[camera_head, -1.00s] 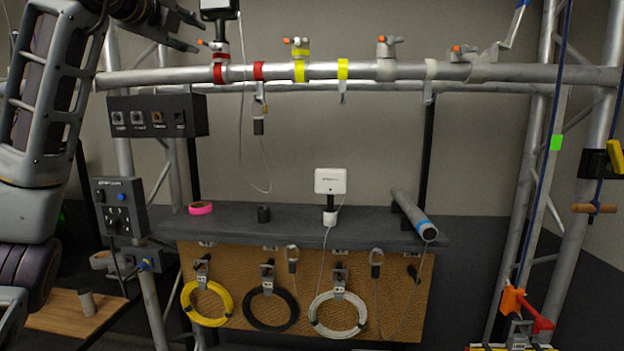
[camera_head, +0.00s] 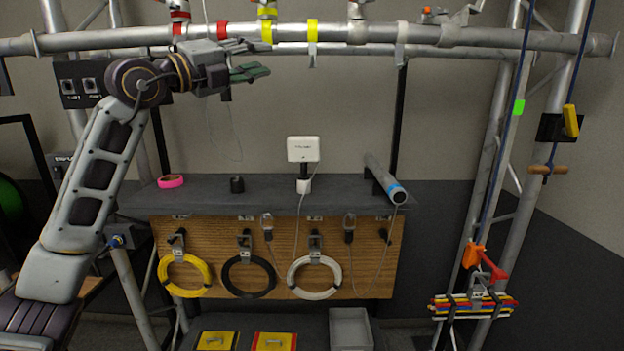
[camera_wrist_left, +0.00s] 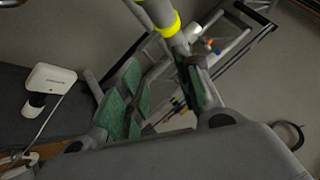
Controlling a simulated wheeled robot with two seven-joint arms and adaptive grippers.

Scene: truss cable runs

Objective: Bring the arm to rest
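My left arm comes in from the left in the head view, bent at the elbow. Its left gripper (camera_head: 264,59) points right, just below the upper truss tube (camera_head: 370,37) and in front of the back wall. Its two fingers are apart, with nothing seen between them. In the left wrist view the gripper (camera_wrist_left: 165,95) also shows spread fingers with green pads and no held object. My right gripper is in neither view.
Yellow (camera_head: 184,275), black (camera_head: 249,277) and white (camera_head: 315,277) cable coils hang below. A grey bin (camera_head: 351,328) stands lower.

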